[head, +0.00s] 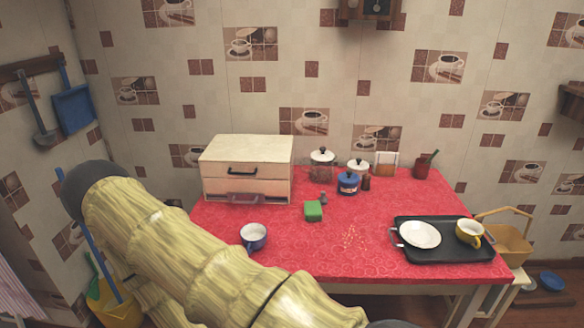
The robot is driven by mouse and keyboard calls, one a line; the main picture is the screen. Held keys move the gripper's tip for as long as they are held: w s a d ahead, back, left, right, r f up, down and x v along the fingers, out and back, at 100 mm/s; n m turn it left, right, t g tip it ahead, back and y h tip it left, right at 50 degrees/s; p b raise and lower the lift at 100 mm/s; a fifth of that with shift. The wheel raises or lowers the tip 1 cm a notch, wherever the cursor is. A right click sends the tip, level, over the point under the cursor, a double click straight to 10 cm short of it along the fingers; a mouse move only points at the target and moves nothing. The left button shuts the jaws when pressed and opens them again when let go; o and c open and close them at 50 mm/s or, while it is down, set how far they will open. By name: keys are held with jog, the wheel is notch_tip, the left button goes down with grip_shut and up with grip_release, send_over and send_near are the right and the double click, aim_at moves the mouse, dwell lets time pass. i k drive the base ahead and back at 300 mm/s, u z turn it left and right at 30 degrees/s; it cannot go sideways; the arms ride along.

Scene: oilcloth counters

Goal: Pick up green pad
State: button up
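The green pad (313,211) is a small green block lying on the red oilcloth table (300,245), in front of the white drawer box and near the table's middle. Nothing covers it in the head view. My arm crosses the lower left of the picture, in front of the table's left part. My gripper is not in view, so its state and its place relative to the pad do not show.
A black tray (440,251) holds a plate (420,234) and yellow cup (469,232). Crumbs (351,239) lie right of the pad.

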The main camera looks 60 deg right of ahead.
aim_at(313, 212)
jog(key=i, duration=1.15)
jog(key=z, duration=1.65)
